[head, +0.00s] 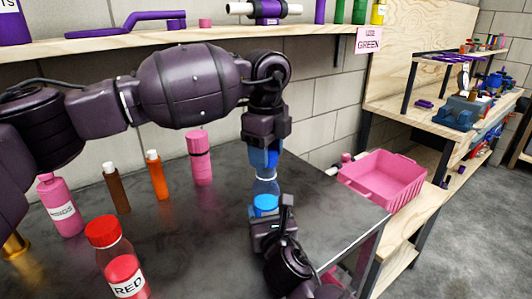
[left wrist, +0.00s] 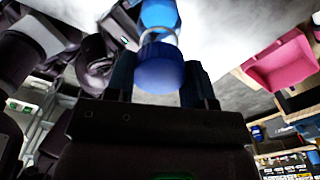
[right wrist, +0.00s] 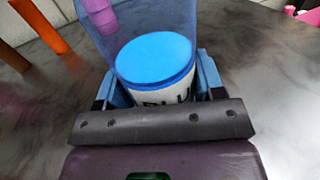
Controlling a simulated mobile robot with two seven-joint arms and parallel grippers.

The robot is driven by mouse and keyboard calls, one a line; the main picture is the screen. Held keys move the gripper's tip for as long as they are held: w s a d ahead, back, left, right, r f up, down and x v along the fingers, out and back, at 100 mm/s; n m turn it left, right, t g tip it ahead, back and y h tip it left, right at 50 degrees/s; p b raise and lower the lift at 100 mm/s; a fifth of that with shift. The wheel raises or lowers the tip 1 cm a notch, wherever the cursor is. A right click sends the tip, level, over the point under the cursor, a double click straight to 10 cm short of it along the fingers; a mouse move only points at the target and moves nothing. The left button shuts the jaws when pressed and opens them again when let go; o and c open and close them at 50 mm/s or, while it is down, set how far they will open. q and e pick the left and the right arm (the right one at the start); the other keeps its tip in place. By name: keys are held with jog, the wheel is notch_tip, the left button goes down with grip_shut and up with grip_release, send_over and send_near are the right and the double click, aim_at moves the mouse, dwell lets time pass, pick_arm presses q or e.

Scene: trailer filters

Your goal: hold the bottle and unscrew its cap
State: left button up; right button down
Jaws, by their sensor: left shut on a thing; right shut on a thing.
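A clear bottle (head: 265,187) with blue liquid stands upright between my two grippers near the table's right edge. In the right wrist view, the bottle (right wrist: 155,95) shows part of a label reading "BLU". My right gripper (head: 270,222) is shut around its lower body. My left gripper (head: 262,150) points down from above and is shut on the dark blue cap (left wrist: 158,70). The pale neck shows just below the cap, and the cap sits at the bottle's mouth. I cannot tell whether its thread is engaged. Fingers hide most of the cap in the head view.
On the dark table (head: 200,240) stand a red bottle (head: 120,265), a pink bottle (head: 60,205), a brown bottle (head: 117,190), an orange bottle (head: 157,178) and a pink cylinder (head: 200,160). A pink crate (head: 385,178) is at right. A wooden shelf (head: 220,38) runs above.

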pick_arm(q)
jog(key=shift+r, duration=2)
pick_arm(e)
jog(key=shift+c, duration=0.8)
grip_release()
jog(key=p+v, duration=0.3)
jog(key=v, duration=0.7)
jog(key=shift+s+r, duration=0.15)
jog(key=shift+s, duration=0.05)
pick_arm(q)
notch_tip(320, 180, up, 10)
jog(key=s+t, duration=0.1)
jog(key=s, duration=0.1)
jog(key=shift+f, duration=0.25)
pick_arm(e)
jog(key=shift+v, duration=0.85)
